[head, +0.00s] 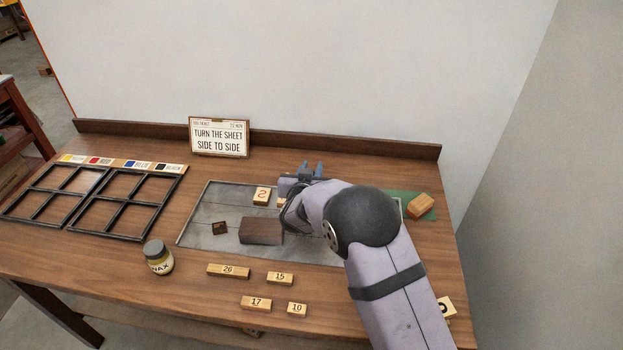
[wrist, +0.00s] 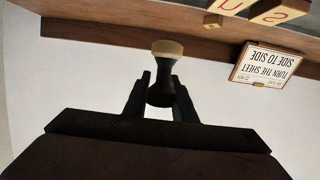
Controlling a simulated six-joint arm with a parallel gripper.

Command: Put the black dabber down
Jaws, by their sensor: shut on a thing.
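My gripper (head: 311,167) is raised over the back part of the grey sheet area, its fingers pointing toward the back wall. In the wrist view my gripper (wrist: 161,92) is shut on the black dabber (wrist: 160,95), a dark, waisted handle with a pale cream round end (wrist: 167,48) pointing away from my wrist. The dabber is hidden or too small to make out in the head view. A rack of black-framed compartments (head: 110,201) stands at the left, with yellow, red, blue and black labels along its back edge.
The sign (head: 219,137) stands at the back. On the grey plate (head: 200,215) are a dark brown block (head: 260,231), a small dark piece (head: 219,228) and a numbered block (head: 262,195). A wax jar (head: 158,257) and several numbered blocks (head: 228,271) lie in front. A wooden block (head: 420,206) rests on green at right.

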